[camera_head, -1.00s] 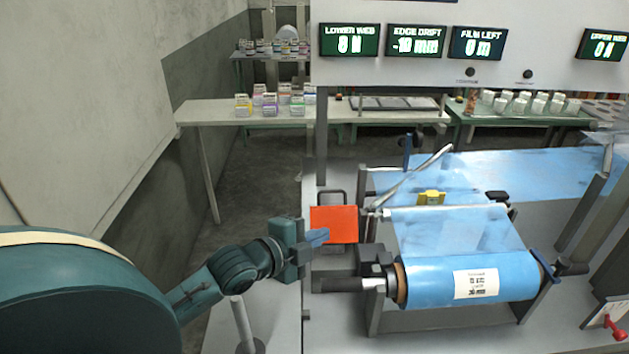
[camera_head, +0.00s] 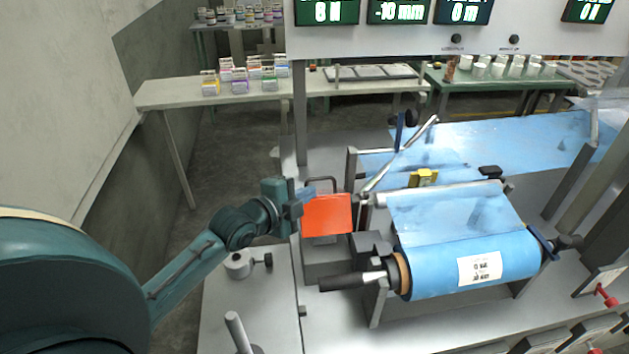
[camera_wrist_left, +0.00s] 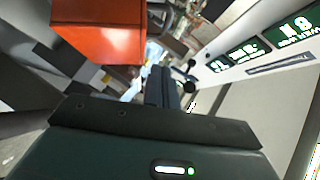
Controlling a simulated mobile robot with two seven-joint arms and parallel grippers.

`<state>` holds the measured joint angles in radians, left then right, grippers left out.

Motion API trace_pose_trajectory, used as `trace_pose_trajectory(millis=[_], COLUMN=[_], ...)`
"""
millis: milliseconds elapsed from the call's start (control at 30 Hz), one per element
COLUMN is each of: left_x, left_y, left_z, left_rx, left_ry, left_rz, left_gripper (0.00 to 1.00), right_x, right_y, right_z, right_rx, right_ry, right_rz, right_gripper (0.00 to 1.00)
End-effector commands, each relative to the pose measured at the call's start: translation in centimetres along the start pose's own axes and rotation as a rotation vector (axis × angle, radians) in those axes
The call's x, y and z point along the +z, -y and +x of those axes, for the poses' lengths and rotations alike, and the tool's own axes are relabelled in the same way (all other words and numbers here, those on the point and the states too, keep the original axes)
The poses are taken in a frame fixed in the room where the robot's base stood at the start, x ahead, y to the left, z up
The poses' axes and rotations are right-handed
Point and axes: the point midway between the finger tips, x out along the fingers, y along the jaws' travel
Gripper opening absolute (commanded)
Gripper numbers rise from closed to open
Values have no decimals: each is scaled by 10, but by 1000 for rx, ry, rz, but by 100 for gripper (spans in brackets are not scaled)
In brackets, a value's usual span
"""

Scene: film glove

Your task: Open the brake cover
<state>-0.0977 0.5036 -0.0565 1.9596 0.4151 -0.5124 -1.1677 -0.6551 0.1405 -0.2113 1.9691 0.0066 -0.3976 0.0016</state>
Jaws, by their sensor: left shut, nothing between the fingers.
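The brake cover is an orange-red box-like lid (camera_head: 327,215) at the left end of the film machine, with a dark frame behind it. It looks closed. My left gripper (camera_head: 306,197) is at the cover's upper left edge, fingers shut and empty. Whether the fingers touch the cover I cannot tell. In the left wrist view the cover (camera_wrist_left: 105,40) fills the upper left, just beyond the shut fingers (camera_wrist_left: 160,90). My right gripper is not in view.
A blue film roll (camera_head: 470,262) with a white label lies right of the cover. A black handle (camera_head: 345,282) juts out below it. A steel bar (camera_head: 402,152) slants up behind. A grey clamp base (camera_head: 238,263) stands below my left forearm.

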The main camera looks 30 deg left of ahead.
Motion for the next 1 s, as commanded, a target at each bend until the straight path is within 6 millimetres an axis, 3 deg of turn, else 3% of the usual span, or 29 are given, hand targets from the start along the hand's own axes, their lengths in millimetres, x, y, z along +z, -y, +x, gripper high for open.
trace_pose_trajectory(millis=[200,333,600,1000], left_x=[-1,17,28,29], left_y=[2,1,0,0], left_z=[48,60,71,72], left_rx=[-2,1,0,1], left_ry=[0,3,0,0], left_rz=[-3,1,1,0], left_gripper=[0,0,0,0], right_x=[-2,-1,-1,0], right_y=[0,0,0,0], right_z=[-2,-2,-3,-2], right_rx=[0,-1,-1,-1], right_ry=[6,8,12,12], right_rz=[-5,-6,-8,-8], right_gripper=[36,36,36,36])
